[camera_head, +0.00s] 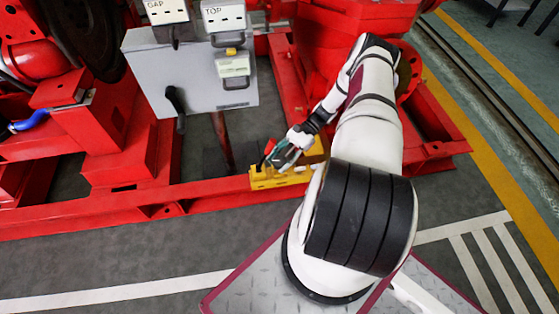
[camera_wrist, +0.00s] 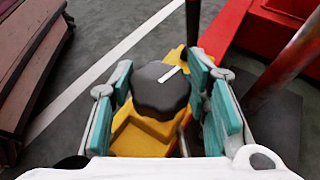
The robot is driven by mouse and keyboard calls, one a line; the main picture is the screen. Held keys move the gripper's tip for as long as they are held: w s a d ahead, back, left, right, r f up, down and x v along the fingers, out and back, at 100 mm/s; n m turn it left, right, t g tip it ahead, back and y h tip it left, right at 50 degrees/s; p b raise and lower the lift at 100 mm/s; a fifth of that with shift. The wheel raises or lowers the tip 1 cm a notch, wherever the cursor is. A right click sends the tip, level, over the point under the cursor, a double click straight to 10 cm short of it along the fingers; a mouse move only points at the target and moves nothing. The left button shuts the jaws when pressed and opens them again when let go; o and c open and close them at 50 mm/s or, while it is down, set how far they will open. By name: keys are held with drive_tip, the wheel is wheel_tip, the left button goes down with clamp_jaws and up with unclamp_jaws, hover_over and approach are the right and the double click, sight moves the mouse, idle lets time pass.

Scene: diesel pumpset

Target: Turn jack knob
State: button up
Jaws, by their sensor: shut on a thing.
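The jack knob (camera_wrist: 160,92) is a dark, lobed knob with a white mark on its top, seen in the wrist view. It sits on the yellow jack (camera_wrist: 137,136), which also shows in the head view (camera_head: 281,180) on the floor by the red frame. My gripper (camera_wrist: 163,88) has its teal finger pads on both sides of the knob and is shut on it. In the head view my gripper (camera_head: 279,157) is above the jack, and the knob is hidden there by the fingers.
A grey control box (camera_head: 190,78) with a black handle stands left of and behind my gripper. The red base frame (camera_head: 150,207) runs beside the jack. Open grey floor lies in front.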

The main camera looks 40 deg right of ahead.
drive_tip(key=n+g+h, duration=0.1)
drive_tip(key=n+g, duration=0.4)
drive_tip(key=g, duration=0.1)
drive_tip(key=shift+f+n, duration=0.15)
drive_tip(key=shift+n, duration=0.15)
drive_tip(key=n+g+h, duration=0.4)
drive_tip(key=n+g, duration=0.1)
drive_tip(key=shift+s+n+h, duration=0.1)
drive_tip(key=shift+n+h, duration=0.2)
drive_tip(key=shift+g, duration=0.3)
drive_tip(key=o, duration=1.1)
